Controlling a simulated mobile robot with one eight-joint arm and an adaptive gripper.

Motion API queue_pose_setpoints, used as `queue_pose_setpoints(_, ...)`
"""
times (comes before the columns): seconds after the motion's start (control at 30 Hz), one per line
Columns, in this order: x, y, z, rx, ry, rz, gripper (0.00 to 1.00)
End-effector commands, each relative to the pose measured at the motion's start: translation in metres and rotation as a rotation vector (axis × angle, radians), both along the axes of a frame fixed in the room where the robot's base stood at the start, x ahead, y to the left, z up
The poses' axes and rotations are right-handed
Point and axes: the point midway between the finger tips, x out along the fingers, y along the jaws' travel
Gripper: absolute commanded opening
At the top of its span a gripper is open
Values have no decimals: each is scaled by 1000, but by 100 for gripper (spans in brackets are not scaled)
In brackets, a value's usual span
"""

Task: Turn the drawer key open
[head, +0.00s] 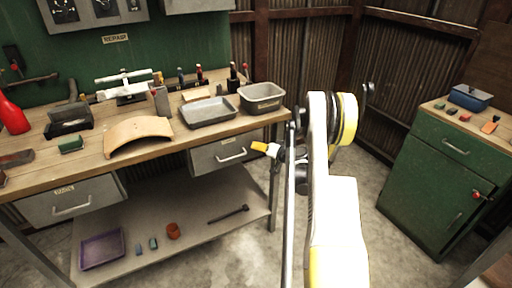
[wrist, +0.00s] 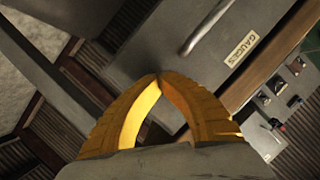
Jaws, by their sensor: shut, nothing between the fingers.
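My gripper (head: 264,147) is in front of the workbench's right grey drawer (head: 205,160) in the head view. In the wrist view the yellow fingers of my gripper (wrist: 160,78) meet at their tips, with nothing between them. Beyond them is a grey drawer front (wrist: 150,30) with a bar handle (wrist: 207,27) and a "GAUGES" label (wrist: 242,49). I cannot make out a key on this drawer. A small red-handled piece, possibly a key (head: 478,195), sticks out of the green cabinet (head: 430,185) at the right, well apart from my gripper.
The wooden workbench (head: 180,140) holds a grey tray (head: 208,112), a grey bin (head: 262,96), a curved wooden piece (head: 138,134) and a red bottle (head: 12,117). A purple tray (head: 102,249) lies on its lower shelf. Bare floor separates bench and cabinet.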

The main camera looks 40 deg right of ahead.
Motion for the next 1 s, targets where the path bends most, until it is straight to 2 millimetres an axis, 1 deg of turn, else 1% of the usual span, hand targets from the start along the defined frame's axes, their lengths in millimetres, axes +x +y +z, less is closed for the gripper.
queue_pose_setpoints(0.6,-1,-3,-5,561,-136,0,0)
queue_pose_setpoints(0.8,-1,-3,-6,709,-171,1,0)
queue_pose_setpoints(1.0,-1,-3,-7,812,-195,1,0)
